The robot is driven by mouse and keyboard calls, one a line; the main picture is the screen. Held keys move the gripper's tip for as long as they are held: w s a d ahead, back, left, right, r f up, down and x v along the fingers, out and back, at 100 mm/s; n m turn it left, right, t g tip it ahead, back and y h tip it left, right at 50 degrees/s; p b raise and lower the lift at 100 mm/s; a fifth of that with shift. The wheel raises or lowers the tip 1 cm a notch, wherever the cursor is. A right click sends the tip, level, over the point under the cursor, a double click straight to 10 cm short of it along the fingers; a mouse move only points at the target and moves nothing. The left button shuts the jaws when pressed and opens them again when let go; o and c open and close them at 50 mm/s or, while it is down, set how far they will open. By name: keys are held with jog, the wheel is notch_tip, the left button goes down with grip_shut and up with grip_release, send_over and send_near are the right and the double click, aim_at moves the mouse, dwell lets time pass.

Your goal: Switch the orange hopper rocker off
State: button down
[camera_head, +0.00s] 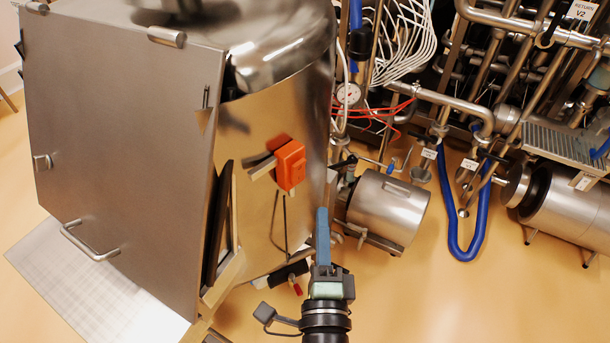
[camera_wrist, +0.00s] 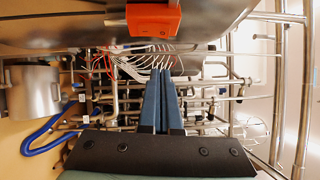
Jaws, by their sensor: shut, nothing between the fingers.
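The orange hopper rocker (camera_head: 290,165) is a small orange box on the side of the shiny steel hopper (camera_head: 255,215) in the head view. It also shows at the top of the wrist view (camera_wrist: 153,19). Which way its rocker is tipped cannot be told. My gripper (camera_head: 322,212) is shut and empty, its blue fingers pointing up in the head view. The fingertips are below and right of the orange box and apart from it. In the wrist view the closed fingers (camera_wrist: 159,72) point toward the pipes, below the orange box in the picture.
A large flat steel panel (camera_head: 120,130) stands on the hopper's left. A steel cylinder (camera_head: 388,212) is right of my gripper, with a pressure gauge (camera_head: 348,94), red tubes and pipes behind. A blue hose (camera_head: 466,250) hangs farther right. Open floor (camera_head: 480,305) lies at lower right.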

aim_at(304, 165)
jog(key=shift+w+a+r+p, duration=0.15)
jog(key=shift+w+a+p, duration=0.35)
jog(key=shift+w, duration=0.85)
jog(key=shift+w+a+r+p, duration=0.15)
jog(key=shift+w+a+p, duration=0.25)
jog(key=shift+w, duration=0.95)
jog(key=shift+w+a+r+p, duration=0.15)
jog(key=shift+w+a+p, duration=0.35)
jog(key=shift+w, duration=0.85)
jog(key=shift+r, duration=0.1)
